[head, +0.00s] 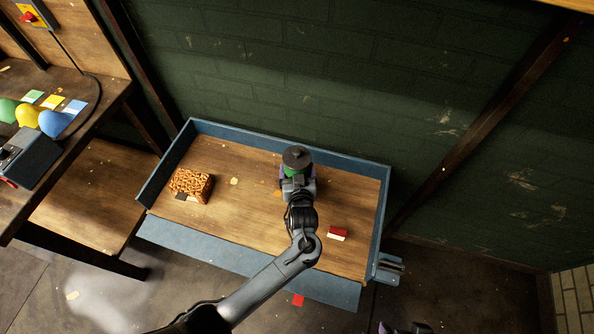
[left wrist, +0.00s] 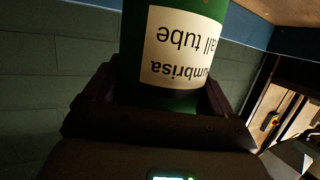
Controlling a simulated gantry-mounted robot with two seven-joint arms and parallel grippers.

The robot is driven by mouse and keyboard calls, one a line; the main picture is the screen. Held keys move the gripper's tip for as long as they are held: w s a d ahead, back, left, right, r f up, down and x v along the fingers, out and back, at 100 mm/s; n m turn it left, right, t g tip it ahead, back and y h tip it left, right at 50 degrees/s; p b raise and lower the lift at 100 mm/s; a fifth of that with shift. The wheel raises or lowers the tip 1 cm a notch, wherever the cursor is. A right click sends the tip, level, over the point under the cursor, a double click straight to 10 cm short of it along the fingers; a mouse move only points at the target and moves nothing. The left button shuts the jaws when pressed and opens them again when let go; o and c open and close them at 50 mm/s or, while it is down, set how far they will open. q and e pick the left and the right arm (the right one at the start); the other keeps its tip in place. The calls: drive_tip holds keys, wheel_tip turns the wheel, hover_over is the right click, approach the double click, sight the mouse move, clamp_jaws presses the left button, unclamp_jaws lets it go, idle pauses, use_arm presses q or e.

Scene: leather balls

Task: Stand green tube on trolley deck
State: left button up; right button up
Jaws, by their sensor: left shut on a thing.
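The green tube (head: 294,172) with a dark round cap is over the back right of the trolley's wooden deck (head: 240,225), inside the blue rim. It looks upright, cap up. My left gripper (head: 297,184) is shut around the tube. In the left wrist view the green tube (left wrist: 180,100) sits between the dark fingers of my left gripper (left wrist: 165,100), its cream label upside down in the picture. The tube's lower end is hidden, so I cannot tell whether it touches the deck. A small part of my right gripper (head: 404,328) shows at the bottom edge; its jaws are unclear.
A brown woven-looking block (head: 190,184) lies on the deck's left, a red and white block (head: 338,233) at its right front. A bench (head: 60,85) at left holds green, yellow and blue rounded things. The brick wall (head: 340,70) is behind. The deck's middle is clear.

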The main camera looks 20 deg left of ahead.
use_arm(q)
drive_tip(key=shift+f, duration=0.15)
drive_tip(key=o, duration=1.7)
drive_tip(key=shift+c, duration=0.2)
drive_tip(key=p+v, duration=0.3)
drive_tip(key=v, duration=0.9)
drive_tip(key=s+a+r+m+g+h, duration=0.1)
drive_tip(key=s+a+m+g+h, duration=0.2)
drive_tip(key=s, duration=0.8)
drive_tip(key=s+a+r+m+g+h, duration=0.1)
drive_tip(key=s+a+m+g+h, duration=0.2)
drive_tip(key=s+a+g, duration=0.3)
drive_tip(key=s+m, duration=0.1)
drive_tip(key=s, duration=0.4)
drive_tip(key=shift+s+a+r+g+h, duration=0.15)
drive_tip(key=shift+s+r+g+h, duration=0.15)
drive_tip(key=shift+r, duration=0.05)
